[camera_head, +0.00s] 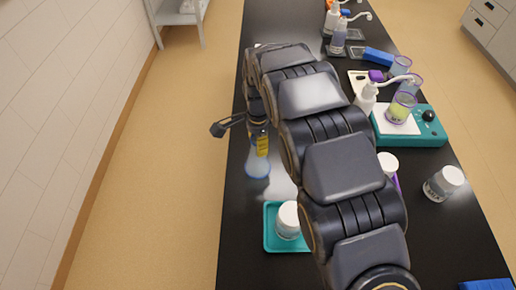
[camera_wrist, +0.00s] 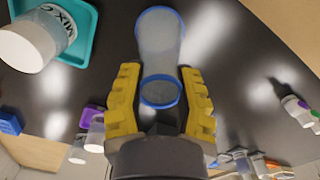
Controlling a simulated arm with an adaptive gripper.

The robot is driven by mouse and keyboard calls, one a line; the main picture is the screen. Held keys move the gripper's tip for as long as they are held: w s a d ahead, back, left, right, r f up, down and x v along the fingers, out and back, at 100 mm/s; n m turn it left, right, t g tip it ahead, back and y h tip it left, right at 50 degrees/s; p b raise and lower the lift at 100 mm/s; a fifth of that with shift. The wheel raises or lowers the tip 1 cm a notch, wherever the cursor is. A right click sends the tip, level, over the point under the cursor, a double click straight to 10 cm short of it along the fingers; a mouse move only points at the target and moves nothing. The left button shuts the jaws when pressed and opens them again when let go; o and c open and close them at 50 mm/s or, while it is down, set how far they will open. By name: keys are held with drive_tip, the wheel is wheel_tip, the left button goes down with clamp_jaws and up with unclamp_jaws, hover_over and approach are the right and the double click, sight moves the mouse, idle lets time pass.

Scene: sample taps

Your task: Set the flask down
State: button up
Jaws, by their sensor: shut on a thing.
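A clear flask with blue edging (camera_head: 258,165) hangs at my gripper (camera_head: 262,143) on the left side of the black bench. In the wrist view the flask (camera_wrist: 160,40) lies between the yellow fingers of my gripper (camera_wrist: 159,82), which are shut on its neck just beyond the blue rim. The wide base points away from the palm. I cannot tell whether the base touches the bench top (camera_head: 236,235) or is a little above it.
A teal tray (camera_head: 271,241) with a white-lidded jar (camera_head: 288,220) stands nearby; the wrist view shows the jar labelled MIX (camera_wrist: 38,40). A teal device (camera_head: 425,137) bears a yellow-green beaker (camera_head: 400,108). Another white-lidded jar (camera_head: 443,184) stands right. My arm hides mid-bench.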

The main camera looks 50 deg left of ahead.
drive_tip(key=shift+f, duration=1.6)
drive_tip(key=shift+f, duration=0.2)
drive_tip(key=o, duration=1)
drive_tip(key=shift+c, duration=0.2)
drive_tip(key=shift+r, duration=0.2)
wheel_tip(320, 180, up, 12)
